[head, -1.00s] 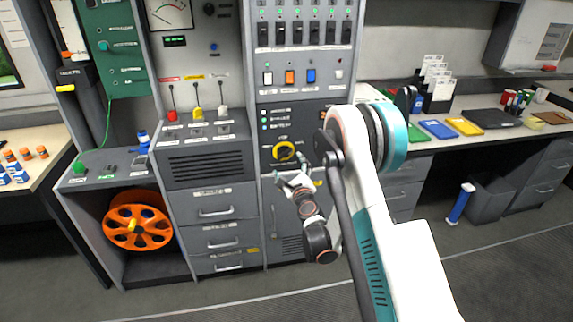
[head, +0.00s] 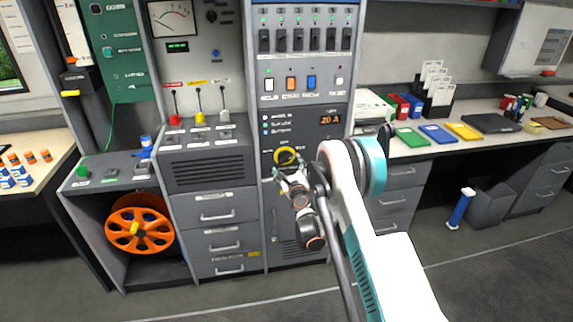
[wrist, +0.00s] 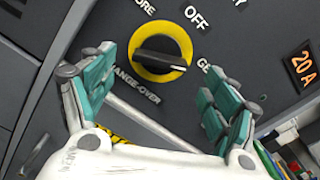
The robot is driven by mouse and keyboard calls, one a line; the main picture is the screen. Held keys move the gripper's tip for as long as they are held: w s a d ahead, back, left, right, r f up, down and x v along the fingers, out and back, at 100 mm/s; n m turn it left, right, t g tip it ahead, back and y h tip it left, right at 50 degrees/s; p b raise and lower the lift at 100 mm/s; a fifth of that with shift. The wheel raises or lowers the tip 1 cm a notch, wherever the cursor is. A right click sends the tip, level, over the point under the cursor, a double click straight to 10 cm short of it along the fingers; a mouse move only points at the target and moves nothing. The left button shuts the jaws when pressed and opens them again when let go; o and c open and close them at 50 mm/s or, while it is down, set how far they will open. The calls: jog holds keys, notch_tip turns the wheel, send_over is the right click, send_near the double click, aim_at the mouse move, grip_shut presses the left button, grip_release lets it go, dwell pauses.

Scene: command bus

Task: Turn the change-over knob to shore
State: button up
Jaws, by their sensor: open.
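The change-over knob (wrist: 160,52) is a yellow ring with a black bar handle on a dark grey panel. A white mark is at the handle's lower right end, on the side of the partly hidden GEN label. OFF is printed above it and SHORE, partly cut off, at upper left. In the head view the knob (head: 286,156) is low on the middle cabinet, its lower part close to my gripper (head: 281,173). In the wrist view my gripper (wrist: 157,75) is open and empty, its teal fingers to either side below the knob. No contact with the handle shows.
An orange 20 A display (head: 330,120) is right of the knob. Rows of switches (head: 290,83) are above it. Drawers (head: 222,216) and an orange cable reel (head: 138,226) stand at left. A desk (head: 430,145) with coloured boxes is at right.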

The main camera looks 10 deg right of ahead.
aim_at(286, 160)
jog(key=shift+w+b, duration=0.45)
jog(key=shift+w, duration=1.65)
jog(key=c, duration=1.1)
